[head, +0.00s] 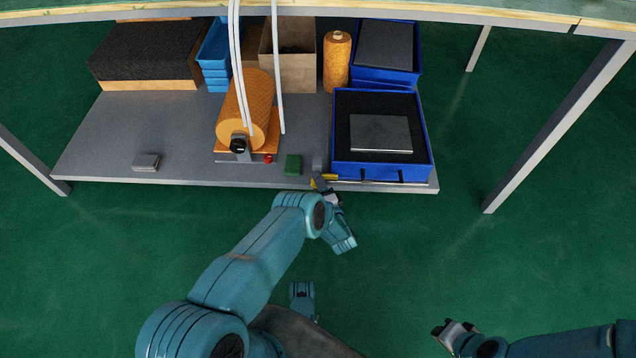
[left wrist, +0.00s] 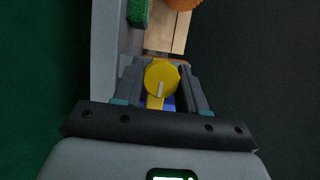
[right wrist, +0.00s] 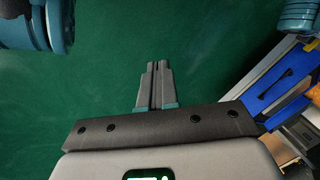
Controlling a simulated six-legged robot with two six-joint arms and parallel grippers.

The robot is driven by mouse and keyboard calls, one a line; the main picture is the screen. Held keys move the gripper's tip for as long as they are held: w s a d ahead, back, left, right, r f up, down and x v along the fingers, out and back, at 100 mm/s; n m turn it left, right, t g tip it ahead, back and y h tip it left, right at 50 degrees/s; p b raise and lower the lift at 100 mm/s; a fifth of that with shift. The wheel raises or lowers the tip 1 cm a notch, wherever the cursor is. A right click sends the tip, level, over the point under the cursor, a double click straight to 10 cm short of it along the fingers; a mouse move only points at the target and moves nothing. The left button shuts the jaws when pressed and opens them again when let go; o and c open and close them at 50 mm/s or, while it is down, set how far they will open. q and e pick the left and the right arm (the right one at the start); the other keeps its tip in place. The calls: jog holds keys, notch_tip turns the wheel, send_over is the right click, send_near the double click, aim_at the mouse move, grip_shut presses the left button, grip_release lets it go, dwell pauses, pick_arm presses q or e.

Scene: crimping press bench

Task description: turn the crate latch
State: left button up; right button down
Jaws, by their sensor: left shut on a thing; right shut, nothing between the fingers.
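The blue crate (head: 427,150) sits at the right front of the bench shelf, with dark foam and a grey plate in it. The yellow latch knob (left wrist: 161,77) shows in the left wrist view, with a white mark on its face and a yellow tab below. My left gripper (left wrist: 160,82) is shut on the knob, a finger on each side. In the head view, a bit of yellow (head: 323,182) shows at the crate's front left, partly hidden by my left gripper (head: 321,184). My right gripper (right wrist: 157,66) is shut and empty, over the green floor away from the shelf.
A green block (head: 293,164) lies just left of the latch. An orange cylinder (head: 247,112) on an orange base, with hoses, stands further left. A small grey box (head: 146,162) sits at the left front. Table legs (head: 552,130) stand at both sides.

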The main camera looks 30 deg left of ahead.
pick_arm(q)
jog(key=o, duration=1)
jog(key=shift+w, duration=0.1)
jog(key=shift+c, duration=0.2)
jog(key=shift+d, duration=0.1)
pick_arm(e)
jog(key=shift+r, duration=0.1)
pick_arm(q)
jog(key=p+v, duration=0.5)
jog(key=v, duration=1.1)
pick_arm(e)
jog(key=s+r+g, duration=0.1)
jog(key=s+r, duration=0.2)
jog(key=r, duration=0.1)
jog(key=shift+s+a+r, duration=0.3)
jog(key=shift+a+r, duration=0.05)
jog(key=shift+r, duration=0.05)
